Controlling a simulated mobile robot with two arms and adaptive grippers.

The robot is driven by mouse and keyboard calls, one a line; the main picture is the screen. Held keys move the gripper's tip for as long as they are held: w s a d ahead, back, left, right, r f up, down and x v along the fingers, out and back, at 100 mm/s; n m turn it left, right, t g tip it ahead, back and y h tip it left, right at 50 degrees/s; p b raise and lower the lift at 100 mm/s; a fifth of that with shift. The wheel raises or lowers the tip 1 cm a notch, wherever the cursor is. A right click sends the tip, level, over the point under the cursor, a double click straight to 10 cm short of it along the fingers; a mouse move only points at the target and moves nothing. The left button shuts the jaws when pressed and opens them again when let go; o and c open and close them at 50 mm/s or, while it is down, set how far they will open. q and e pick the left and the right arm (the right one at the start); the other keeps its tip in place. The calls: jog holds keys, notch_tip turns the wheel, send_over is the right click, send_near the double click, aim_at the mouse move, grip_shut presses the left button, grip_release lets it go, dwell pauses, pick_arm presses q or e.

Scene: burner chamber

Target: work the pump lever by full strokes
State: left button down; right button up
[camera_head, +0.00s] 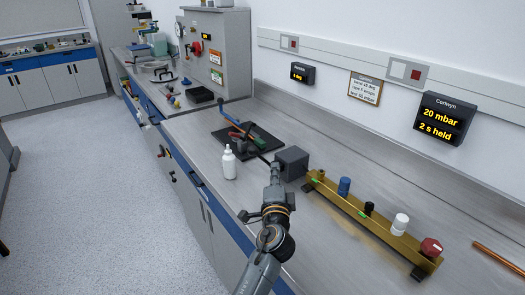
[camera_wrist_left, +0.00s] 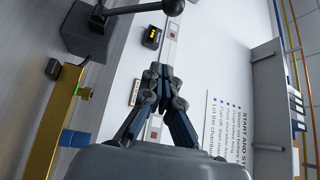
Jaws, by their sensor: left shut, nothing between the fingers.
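The pump is a dark grey box (camera_head: 291,163) on the steel bench, just right of my left gripper in the head view. In the left wrist view a black lever with a round knob (camera_wrist_left: 172,6) reaches across the top from a dark body (camera_wrist_left: 84,32). My left gripper (camera_head: 276,167) is shut and empty, its fingertips together in the wrist view (camera_wrist_left: 160,70). A gap shows between fingertips and knob in that view; I cannot tell the distance in depth. The lever is hard to make out in the head view. My right gripper is not in view.
A brass rail (camera_head: 372,220) with coloured knobs lies right of my arm. A white bottle (camera_head: 229,163) and a black tray (camera_head: 262,139) with tools stand to the left. A wall display (camera_head: 443,119) reads 20 mbar, 2 s held. A copper rod (camera_head: 498,258) lies at right.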

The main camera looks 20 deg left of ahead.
aim_at(262, 159)
pick_arm(q)
jog(key=f+b+x, duration=0.1)
jog(key=b+x, duration=0.2)
jog(key=x, duration=0.7)
jog(key=s+a+p, duration=0.2)
jog(key=a+p, duration=0.1)
jog(key=shift+a+r, duration=0.1)
jog(key=shift+a, duration=0.1)
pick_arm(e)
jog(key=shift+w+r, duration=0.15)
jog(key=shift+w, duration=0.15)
